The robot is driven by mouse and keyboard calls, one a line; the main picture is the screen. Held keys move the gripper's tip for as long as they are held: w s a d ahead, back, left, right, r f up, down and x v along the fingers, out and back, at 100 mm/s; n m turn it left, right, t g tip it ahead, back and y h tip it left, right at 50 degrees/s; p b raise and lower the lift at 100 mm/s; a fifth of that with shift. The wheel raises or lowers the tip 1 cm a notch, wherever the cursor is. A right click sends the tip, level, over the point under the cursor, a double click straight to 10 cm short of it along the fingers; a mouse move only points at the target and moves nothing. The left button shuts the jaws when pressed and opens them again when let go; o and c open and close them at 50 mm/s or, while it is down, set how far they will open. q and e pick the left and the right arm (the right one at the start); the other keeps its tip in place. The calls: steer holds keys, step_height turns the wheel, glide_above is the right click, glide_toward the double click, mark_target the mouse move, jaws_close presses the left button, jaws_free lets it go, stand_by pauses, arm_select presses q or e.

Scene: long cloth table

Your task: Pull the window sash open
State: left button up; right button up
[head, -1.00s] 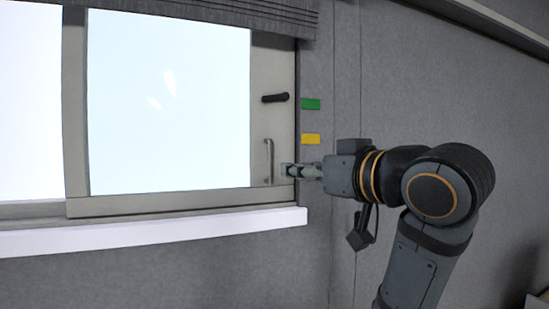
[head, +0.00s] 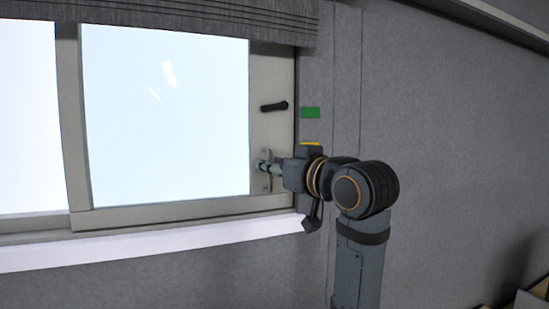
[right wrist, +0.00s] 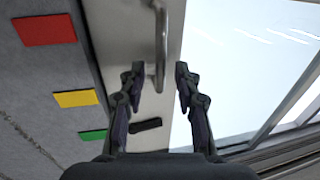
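The window sash (head: 272,70) has a pale frame around bright glass. A vertical bar handle (head: 268,156) is on its right stile, and in the right wrist view the handle (right wrist: 160,45) runs up from between the fingertips. My right gripper (head: 264,168) is at the handle in the head view. In the right wrist view the gripper (right wrist: 158,82) is open, one finger on each side of the handle's end, with gaps visible. Contact with the handle cannot be told. My left gripper is not in view.
A black latch lever (head: 274,106) sits above the handle. Green (head: 310,113) and yellow (head: 311,144) cards are on the grey wall, plus a red card (right wrist: 45,30) in the wrist view. A white sill (head: 150,245) runs below. A blind (head: 200,12) hangs above.

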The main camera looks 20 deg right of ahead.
jaws_close()
stand_by(0.3)
